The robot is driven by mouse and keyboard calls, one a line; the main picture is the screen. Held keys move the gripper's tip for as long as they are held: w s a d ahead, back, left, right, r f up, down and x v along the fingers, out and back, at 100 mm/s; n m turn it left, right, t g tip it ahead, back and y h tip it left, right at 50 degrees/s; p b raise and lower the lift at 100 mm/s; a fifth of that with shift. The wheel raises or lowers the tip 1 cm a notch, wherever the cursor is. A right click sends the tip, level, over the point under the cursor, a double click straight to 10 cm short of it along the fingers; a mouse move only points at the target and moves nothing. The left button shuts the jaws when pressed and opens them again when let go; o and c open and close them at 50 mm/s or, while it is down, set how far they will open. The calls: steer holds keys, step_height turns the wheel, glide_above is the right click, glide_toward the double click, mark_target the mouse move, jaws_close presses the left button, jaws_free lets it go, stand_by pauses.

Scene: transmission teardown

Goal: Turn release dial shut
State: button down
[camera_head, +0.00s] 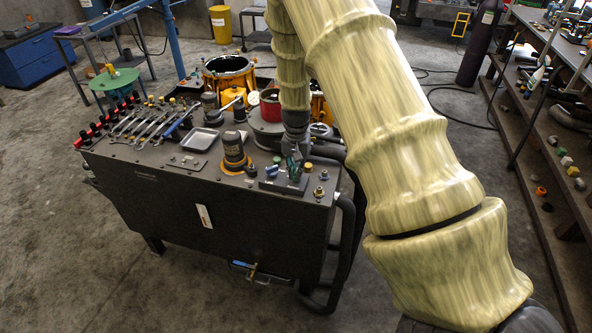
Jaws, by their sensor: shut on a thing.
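The arm comes down over the right front of the dark cabinet's top. My gripper (294,169) is small and dark in the head view, with its fingers low over a dark plate (269,185) there. It is shut on a small part at that plate, which I take to be the release dial. The fingers hide most of that part, so its turn position cannot be read. Bits of teal-green show at the fingertips.
Brass fittings (319,192) stand close right of the gripper. A cluttered bench lines the right side. The floor in front is clear.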

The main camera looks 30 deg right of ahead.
steer(key=shift+r+m, duration=0.1)
steer(key=shift+m, duration=0.2)
stand_by(0.4)
steer(key=c, duration=1.5)
jaws_free()
step_height(320, 180, up, 12)
